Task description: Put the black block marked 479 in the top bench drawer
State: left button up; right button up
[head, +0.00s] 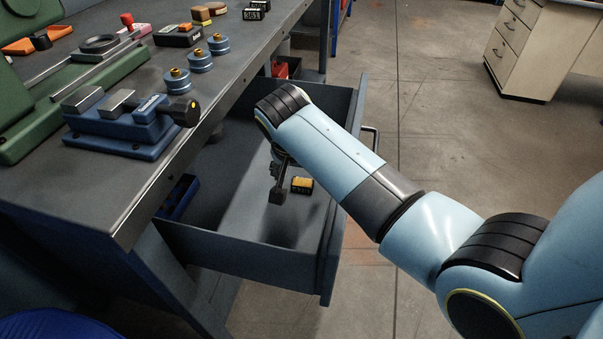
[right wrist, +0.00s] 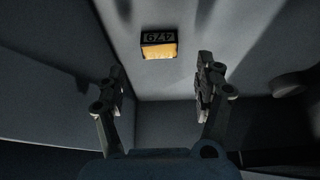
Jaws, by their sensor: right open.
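The black block marked 479 (head: 302,186) lies on the floor of the open bench drawer (head: 245,245). One face of it is yellow-orange. In the right wrist view the block (right wrist: 158,44) shows its number upside down, beyond the fingertips and apart from them. My right gripper (head: 278,194) reaches down into the drawer beside the block, partly hidden by my arm. In the right wrist view my right gripper (right wrist: 160,84) has its fingers spread with nothing between them. My left gripper is not in view.
On the bench top (head: 85,185) stand a blue vise (head: 125,125), several blue cylinders (head: 201,61) and a block marked 361 (head: 252,14). A blue bin (head: 178,197) sits under the bench edge by the drawer. A white cabinet (head: 528,45) stands far right, with clear floor between.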

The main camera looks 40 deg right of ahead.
jog(key=p+v, duration=0.1)
jog(key=v, duration=0.5)
jog(key=shift+s, duration=0.1)
